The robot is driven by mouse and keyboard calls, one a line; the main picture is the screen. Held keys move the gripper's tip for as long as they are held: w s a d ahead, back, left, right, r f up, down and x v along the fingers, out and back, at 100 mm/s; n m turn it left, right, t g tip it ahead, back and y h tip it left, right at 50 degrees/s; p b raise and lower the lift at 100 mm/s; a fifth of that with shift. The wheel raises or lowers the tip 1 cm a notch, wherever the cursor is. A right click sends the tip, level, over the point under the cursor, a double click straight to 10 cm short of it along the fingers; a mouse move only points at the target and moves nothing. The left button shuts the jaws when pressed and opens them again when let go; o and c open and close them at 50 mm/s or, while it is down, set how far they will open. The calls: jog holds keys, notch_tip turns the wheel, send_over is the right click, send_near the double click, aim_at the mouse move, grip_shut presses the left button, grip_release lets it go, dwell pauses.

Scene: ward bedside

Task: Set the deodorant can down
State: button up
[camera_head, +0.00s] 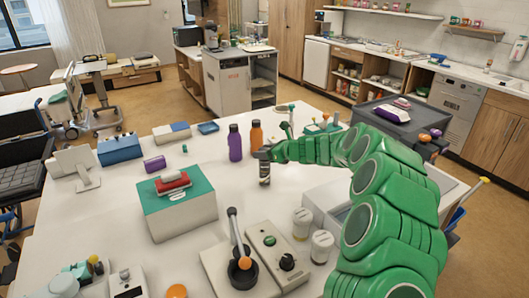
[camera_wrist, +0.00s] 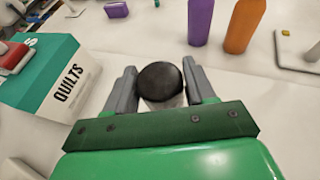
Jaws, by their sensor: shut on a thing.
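The deodorant can (camera_head: 264,172) is a small dark cylinder, upright at my gripper (camera_head: 265,154) over the middle of the white table. In the wrist view its round black cap (camera_wrist: 160,80) sits between the two grey fingers of my gripper (camera_wrist: 160,74), which is shut on it. A pale part of the can's body shows below the cap. I cannot tell whether its base touches the table (camera_head: 200,254). Part of the can's upper side is hidden by the gripper in the head view.
A purple bottle (camera_head: 235,143) and an orange bottle (camera_head: 256,136) stand behind the can. A teal-topped QUILTS box (camera_head: 182,218) is to its left. Two white jars (camera_head: 302,223) and a lever device (camera_head: 240,262) stand nearer. Bare table lies around the can's left and front.

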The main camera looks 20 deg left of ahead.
jog(key=shift+f, duration=0.1)
jog(key=o, duration=1.4)
jog(key=shift+s+d+r, duration=0.15)
jog(key=shift+d+r, duration=0.2)
jog(key=shift+d, duration=0.15)
jog(key=v, duration=1.1)
jog(key=shift+f, duration=0.1)
